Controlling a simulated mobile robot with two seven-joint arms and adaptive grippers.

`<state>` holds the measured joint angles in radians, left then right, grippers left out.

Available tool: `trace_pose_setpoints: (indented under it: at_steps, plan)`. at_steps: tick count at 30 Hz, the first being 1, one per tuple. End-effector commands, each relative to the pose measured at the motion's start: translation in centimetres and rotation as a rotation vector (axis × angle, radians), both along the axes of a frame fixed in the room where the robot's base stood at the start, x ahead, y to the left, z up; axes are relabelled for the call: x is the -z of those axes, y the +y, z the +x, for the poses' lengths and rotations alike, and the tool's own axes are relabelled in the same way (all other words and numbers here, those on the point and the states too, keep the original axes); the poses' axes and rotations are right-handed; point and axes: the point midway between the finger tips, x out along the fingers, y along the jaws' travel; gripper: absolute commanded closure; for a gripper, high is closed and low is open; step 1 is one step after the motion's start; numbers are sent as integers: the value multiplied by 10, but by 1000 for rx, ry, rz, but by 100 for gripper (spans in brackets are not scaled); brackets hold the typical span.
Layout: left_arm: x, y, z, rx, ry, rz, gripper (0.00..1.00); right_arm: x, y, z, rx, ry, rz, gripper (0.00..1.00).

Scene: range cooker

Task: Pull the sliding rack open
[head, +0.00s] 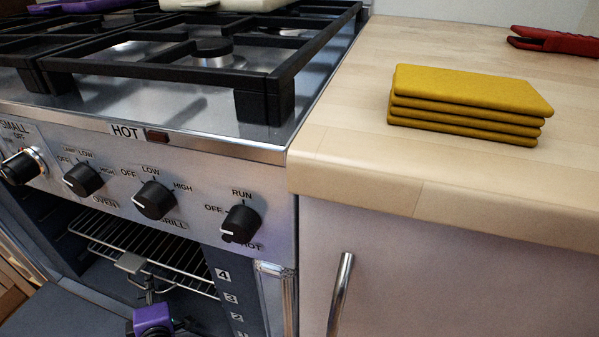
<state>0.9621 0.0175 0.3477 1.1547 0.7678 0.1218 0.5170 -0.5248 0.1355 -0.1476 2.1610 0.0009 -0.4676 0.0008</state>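The sliding rack (178,262), a metal wire shelf, sits inside the open oven cavity at the lower left, under the control panel. My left gripper (133,264) is at the rack's front edge, with its grey fingertip part overlapping the front wires and its purple body below, cut by the bottom edge. I cannot tell whether its fingers are closed around the wire, as they are small and partly hidden. My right gripper is not in view.
The oven door (62,312) is lowered at the lower left. Control knobs (154,200) stick out above the rack. A cabinet handle (341,293) stands to the right. Folded yellow cloths (465,100) and a red-handled tool (555,41) lie on the wooden counter (345,150).

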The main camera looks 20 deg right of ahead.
Motion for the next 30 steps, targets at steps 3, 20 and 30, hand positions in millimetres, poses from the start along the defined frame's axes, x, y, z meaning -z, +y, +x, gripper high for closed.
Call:
trace_pose_setpoints:
  at_steps: [3, 20, 30]
  plan:
    - [0, 0, 0, 0, 0, 1, 90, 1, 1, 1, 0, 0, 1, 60]
    - [-1, 2, -2, 0, -1, 3, 100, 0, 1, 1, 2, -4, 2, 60]
    - [-1, 37, -44, -2, 1, 11, 100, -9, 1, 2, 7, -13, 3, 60]
